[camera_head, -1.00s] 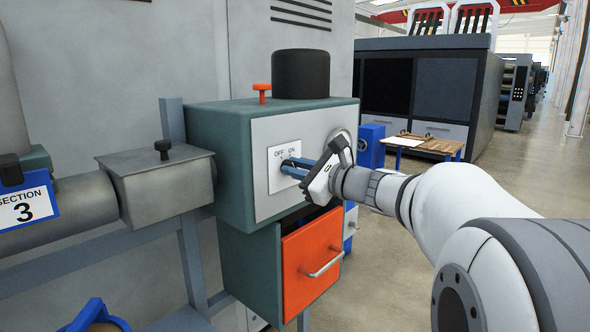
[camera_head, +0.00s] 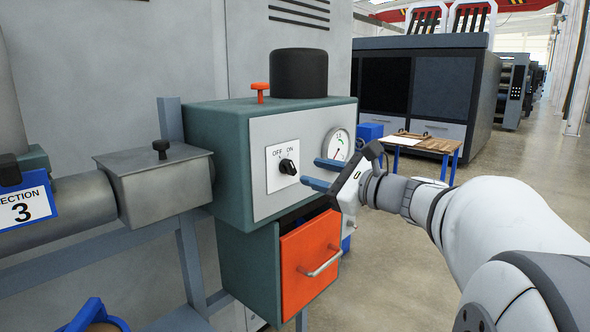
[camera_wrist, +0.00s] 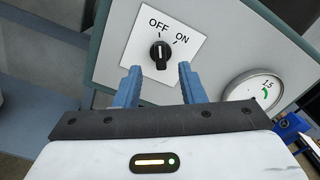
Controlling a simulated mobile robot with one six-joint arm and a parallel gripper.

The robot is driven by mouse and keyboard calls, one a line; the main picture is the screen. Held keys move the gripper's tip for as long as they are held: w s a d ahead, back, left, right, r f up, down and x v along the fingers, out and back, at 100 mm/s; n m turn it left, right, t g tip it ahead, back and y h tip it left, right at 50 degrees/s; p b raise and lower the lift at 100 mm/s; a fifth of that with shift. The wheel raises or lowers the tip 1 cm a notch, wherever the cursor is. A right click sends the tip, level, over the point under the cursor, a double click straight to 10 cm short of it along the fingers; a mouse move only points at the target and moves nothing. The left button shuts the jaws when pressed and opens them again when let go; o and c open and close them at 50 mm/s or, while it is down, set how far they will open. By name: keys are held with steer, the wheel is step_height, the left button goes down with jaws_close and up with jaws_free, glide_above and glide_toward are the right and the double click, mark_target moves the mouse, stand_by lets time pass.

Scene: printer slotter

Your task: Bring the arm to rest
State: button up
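My gripper (camera_head: 318,174) is open and empty, in front of the teal control box (camera_head: 219,151) and apart from it. Its two blue fingers point at the box's grey front panel. The black rotary switch (camera_head: 287,167) sits on a white OFF/ON plate, to the left of the fingertips in the head view. In the wrist view the switch (camera_wrist: 160,54) is beyond the gap between the open fingers (camera_wrist: 157,80). Its white mark looks near upright there, between the OFF and ON labels; I cannot tell which setting it is at.
A round gauge (camera_head: 338,146) is on the same panel, close behind the gripper. Below is an orange drawer (camera_head: 306,258) with a protruding handle, slightly open. A wooden table (camera_head: 434,146) stands behind the arm. Open floor lies to the right.

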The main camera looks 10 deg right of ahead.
steer(key=shift+s+d, duration=0.35)
steer(key=shift+s, duration=0.15)
steer(key=s+a+f+n+g+h+p, duration=0.4)
steer(key=s+a+f+n+g+p, duration=0.4)
steer(key=s+a+f+n+g, duration=0.3)
steer(key=s+d+f+n+h+p, duration=0.1)
steer(key=s+d+n+h+p, duration=0.2)
steer(key=s+n, duration=0.2)
steer(key=s+d+f+n+g+h+p, duration=0.1)
steer(key=s+d+n+h+p, duration=0.2)
steer(key=s+n, duration=0.2)
steer(key=shift+s+d+n+h, duration=0.3)
steer(key=shift+s+n, duration=0.1)
steer(key=shift+n, duration=0.4)
steer(key=shift+f, duration=0.1)
